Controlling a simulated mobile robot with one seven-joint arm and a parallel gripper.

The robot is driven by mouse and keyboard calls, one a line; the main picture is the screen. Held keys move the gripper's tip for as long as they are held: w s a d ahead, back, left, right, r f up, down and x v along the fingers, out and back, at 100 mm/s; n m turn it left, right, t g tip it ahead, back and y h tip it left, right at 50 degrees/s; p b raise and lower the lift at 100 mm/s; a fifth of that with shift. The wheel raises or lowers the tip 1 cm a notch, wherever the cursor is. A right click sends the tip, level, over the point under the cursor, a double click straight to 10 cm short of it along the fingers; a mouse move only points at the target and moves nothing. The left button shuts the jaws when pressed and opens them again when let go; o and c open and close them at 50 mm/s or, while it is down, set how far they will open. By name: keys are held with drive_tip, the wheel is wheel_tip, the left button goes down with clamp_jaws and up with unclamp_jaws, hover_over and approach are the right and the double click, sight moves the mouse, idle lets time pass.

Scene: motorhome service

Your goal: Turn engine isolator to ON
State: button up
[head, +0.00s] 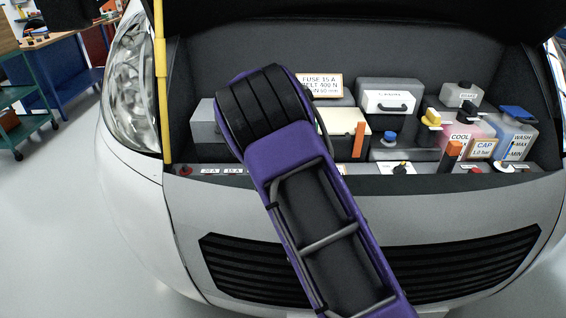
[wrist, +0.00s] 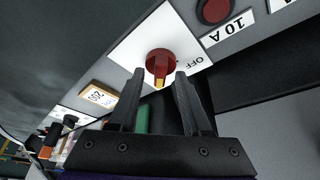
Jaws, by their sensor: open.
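The engine isolator is a red rotary knob (wrist: 159,60) with a yellow mark on its near, lower side. It sits on a white plate (wrist: 128,48) in the wrist view. The word OFF (wrist: 193,62) is printed on the plate right of the knob; I see no ON lettering. The yellow mark points down in the picture, not straight at OFF. My gripper (wrist: 160,73) is open, its two dark fingers on either side of the knob's lower part. I cannot tell if they touch it. In the head view my purple arm hides the gripper and isolator.
A red round button (wrist: 214,10) with a 10 A label (wrist: 228,30) is beside the plate. In the head view, a front strip (head: 440,182) carries labels and small knobs. Boxes, caps and a fuse sign (head: 320,84) stand behind it. A yellow prop (head: 160,60) stands at left.

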drive_tip(key=p+v, duration=0.1)
drive_tip(key=v, duration=1.6)
drive_tip(key=shift+d+r, duration=0.1)
drive_tip(key=shift+r, duration=0.05)
